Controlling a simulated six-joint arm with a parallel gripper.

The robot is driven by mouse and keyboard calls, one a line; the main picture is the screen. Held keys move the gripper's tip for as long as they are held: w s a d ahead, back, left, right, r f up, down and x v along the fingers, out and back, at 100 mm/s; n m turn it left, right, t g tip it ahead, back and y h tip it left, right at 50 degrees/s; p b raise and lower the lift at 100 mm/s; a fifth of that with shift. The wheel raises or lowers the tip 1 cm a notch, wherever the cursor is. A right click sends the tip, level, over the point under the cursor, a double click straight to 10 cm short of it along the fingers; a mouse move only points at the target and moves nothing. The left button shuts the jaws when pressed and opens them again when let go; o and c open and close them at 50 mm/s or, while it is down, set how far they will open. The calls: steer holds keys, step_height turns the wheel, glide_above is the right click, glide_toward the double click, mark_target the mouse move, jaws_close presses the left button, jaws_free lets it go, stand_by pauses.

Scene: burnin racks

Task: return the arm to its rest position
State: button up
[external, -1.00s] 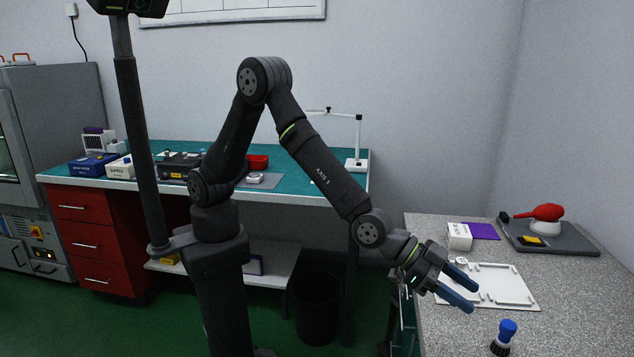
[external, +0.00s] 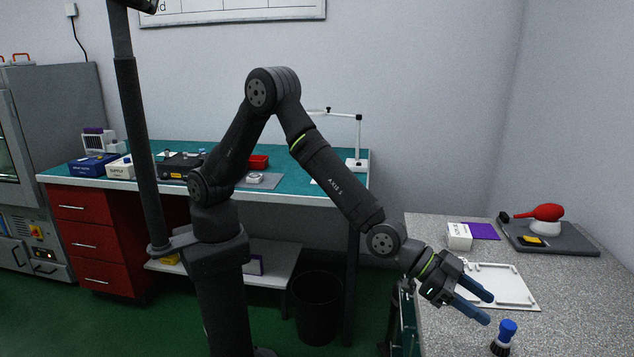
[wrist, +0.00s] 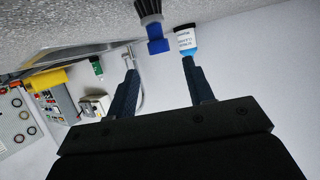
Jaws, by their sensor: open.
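My gripper (external: 489,308) is open and empty. Its two blue fingers reach out over the speckled bench (external: 590,310) at the right, above the front edge of a white tray (external: 507,286). In the wrist view my gripper (wrist: 160,64) shows its two fingers apart with nothing between them. A brush with a blue handle and black bristles (external: 504,338) stands on the bench, just in front of and below the fingertips, apart from them. The brush also shows beyond the fingers in the wrist view (wrist: 154,32).
A small white tube with a blue end (wrist: 186,42) shows beyond the right finger. A white box (external: 459,236), a purple pad (external: 482,231) and a grey mat (external: 575,243) with a red bulb blower (external: 540,213) sit at the bench's back. A green-topped workbench (external: 310,183) stands behind my arm.

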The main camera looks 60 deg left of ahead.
mark_target(510, 324)
steer(key=x, duration=0.8)
steer(key=shift+w+d+f, duration=0.15)
steer(key=shift+d+f, duration=0.05)
steer(key=shift+d, duration=0.1)
steer(key=shift+r, duration=0.1)
steer(key=shift+a, duration=0.1)
